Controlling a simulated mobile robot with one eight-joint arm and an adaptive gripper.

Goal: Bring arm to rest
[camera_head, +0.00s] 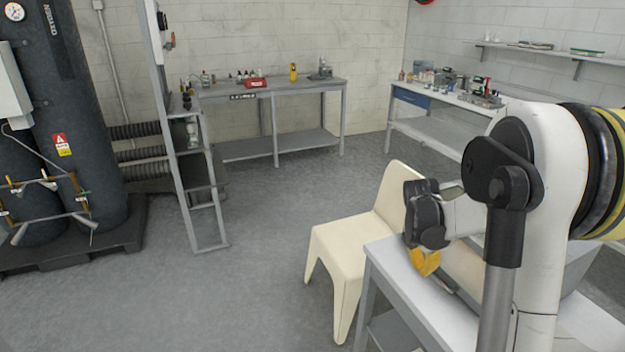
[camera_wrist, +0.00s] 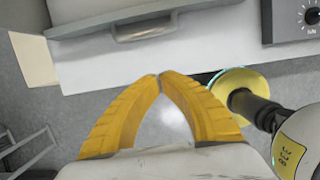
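My gripper (camera_wrist: 160,78) has yellow fingers. In the wrist view their tips meet, with nothing seen held between them. In the head view the gripper (camera_head: 426,264) shows in part beside and above the white-topped table (camera_head: 384,254) at the right. My white arm bends down to it from the right and hides much of the table. In the wrist view, a light panel with a grey handle (camera_wrist: 143,29) lies beyond the fingertips. A dial (camera_wrist: 312,15) on a dark panel shows at the top right.
A cream chair (camera_head: 341,238) stands just left of the table. A workbench (camera_head: 273,90) with bottles and a red box is at the back. Another bench (camera_head: 437,100) stands behind the arm. Dark cylinders (camera_head: 62,110) and a ladder (camera_head: 200,170) are at left. The middle floor is clear.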

